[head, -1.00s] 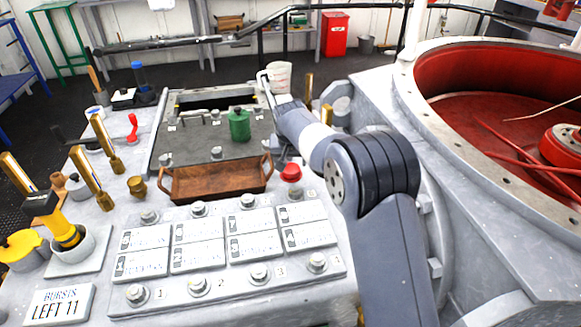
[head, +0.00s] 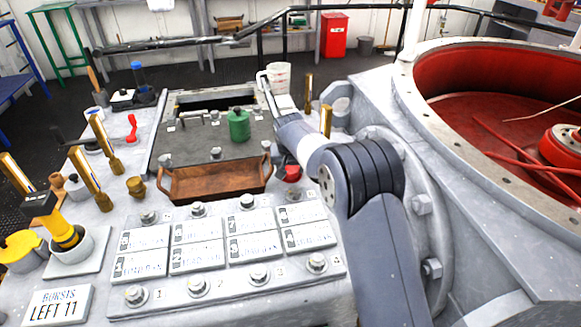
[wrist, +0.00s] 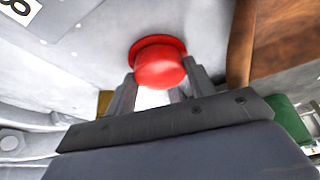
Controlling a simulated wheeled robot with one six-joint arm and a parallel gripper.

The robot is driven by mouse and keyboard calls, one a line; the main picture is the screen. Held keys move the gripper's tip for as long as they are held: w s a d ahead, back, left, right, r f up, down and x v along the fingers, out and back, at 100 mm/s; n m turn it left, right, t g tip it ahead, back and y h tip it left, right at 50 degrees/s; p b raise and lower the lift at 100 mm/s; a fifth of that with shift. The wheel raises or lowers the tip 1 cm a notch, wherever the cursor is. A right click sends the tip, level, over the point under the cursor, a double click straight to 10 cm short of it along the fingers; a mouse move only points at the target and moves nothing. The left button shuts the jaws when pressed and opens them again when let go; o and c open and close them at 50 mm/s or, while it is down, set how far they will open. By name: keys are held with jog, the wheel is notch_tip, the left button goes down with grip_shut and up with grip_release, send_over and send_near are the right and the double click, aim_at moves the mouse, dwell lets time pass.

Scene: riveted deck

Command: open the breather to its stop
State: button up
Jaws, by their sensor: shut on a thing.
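A round red knob (head: 292,173), which I take to be the breather, stands on the grey deck just right of the brown tray. In the head view my forearm and gripper partly cover it. In the wrist view the red knob (wrist: 160,70) shows a wide flange against the deck and a rounded cap. My gripper (wrist: 160,84) has one finger on each side of the cap and is shut on it. How far the knob is turned cannot be seen.
The brown tray (head: 190,186) sits close to the left of the knob. A green canister (head: 239,125) stands behind the tray, and brass posts (head: 326,121) rise to the right of my wrist. Labelled plates (head: 254,246) lie in front. A large red-lined ring (head: 430,90) is at right.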

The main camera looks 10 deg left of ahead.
jog(key=shift+n, duration=0.3)
jog(key=shift+c, duration=0.3)
jog(key=n+y+p, duration=0.1)
jog(key=n, duration=0.2)
jog(key=shift+d+p, duration=0.15)
jog(key=shift+p, duration=0.2)
jog(key=n+y, duration=0.1)
jog(key=n, duration=0.1)
jog(key=n+g, duration=0.1)
jog(key=n, duration=0.1)
jog(key=shift+w+d+y, duration=0.1)
jog(key=shift+w+y, duration=0.05)
jog(key=shift+y, duration=0.25)
jog(key=n+g, duration=0.1)
jog(key=n, duration=0.1)
jog(key=n+g+p, duration=0.1)
jog(key=n, duration=0.2)
jog(key=shift+w+y, duration=0.1)
jog(key=shift+y, duration=0.2)
jog(key=shift+w+d+n+g+p, duration=0.1)
jog(key=shift+n+g+p, duration=0.7)
jog(key=shift+n, duration=1.2)
jog(key=shift+f, duration=0.1)
jog(key=o, duration=0.7)
